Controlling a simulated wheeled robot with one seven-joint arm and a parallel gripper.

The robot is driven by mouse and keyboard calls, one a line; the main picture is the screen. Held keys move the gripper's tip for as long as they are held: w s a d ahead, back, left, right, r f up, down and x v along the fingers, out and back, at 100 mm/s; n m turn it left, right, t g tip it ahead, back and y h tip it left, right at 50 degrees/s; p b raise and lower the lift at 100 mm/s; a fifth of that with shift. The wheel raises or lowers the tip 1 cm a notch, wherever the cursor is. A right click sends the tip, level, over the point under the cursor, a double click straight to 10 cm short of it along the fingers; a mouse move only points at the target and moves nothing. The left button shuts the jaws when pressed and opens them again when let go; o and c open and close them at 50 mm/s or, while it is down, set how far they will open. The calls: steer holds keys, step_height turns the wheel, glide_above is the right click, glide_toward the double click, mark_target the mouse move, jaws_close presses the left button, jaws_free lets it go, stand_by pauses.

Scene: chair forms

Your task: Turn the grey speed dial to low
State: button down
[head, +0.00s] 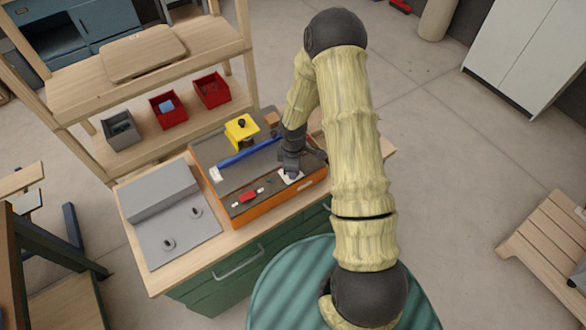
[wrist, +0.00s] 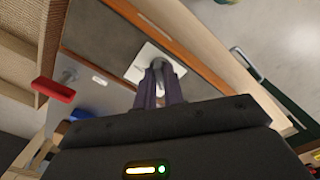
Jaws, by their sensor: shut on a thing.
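The grey speed dial (wrist: 157,66) sits on a white square plate (wrist: 139,74) on the machine's top. In the wrist view the two dark fingers of my gripper (wrist: 160,77) are close together on the dial and hide part of it. In the head view my gripper (head: 291,173) reaches down to the white plate (head: 292,178) near the machine's front right, and the dial is mostly hidden there. The machine (head: 277,203) has a dark grey top and orange sides. I cannot read any low mark or which way the dial points.
On the machine are a red switch (head: 248,197), a blue bar (head: 250,152) and a yellow block (head: 241,128) with a black knob. A grey panel (head: 172,236) lies to the left on the bench. Wooden shelves with red bins (head: 168,108) stand behind.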

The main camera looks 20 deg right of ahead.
steer(key=shift+r, duration=0.1)
stand_by(0.3)
steer(key=c, duration=1.5)
jaws_free()
step_height(320, 180, up, 17)
steer(key=b, duration=0.1)
steer(key=shift+r, duration=0.15)
steer(key=s+r+m+t, duration=0.1)
steer(key=s+r+m, duration=0.2)
steer(key=s+m, duration=0.3)
steer(key=s+r+m+t, duration=0.1)
steer(key=s+r+m, duration=0.2)
steer(key=s+m, duration=0.4)
steer(key=shift+s+r+m+t, duration=0.3)
steer(key=shift+s+r, duration=0.05)
steer(key=shift+s, duration=0.3)
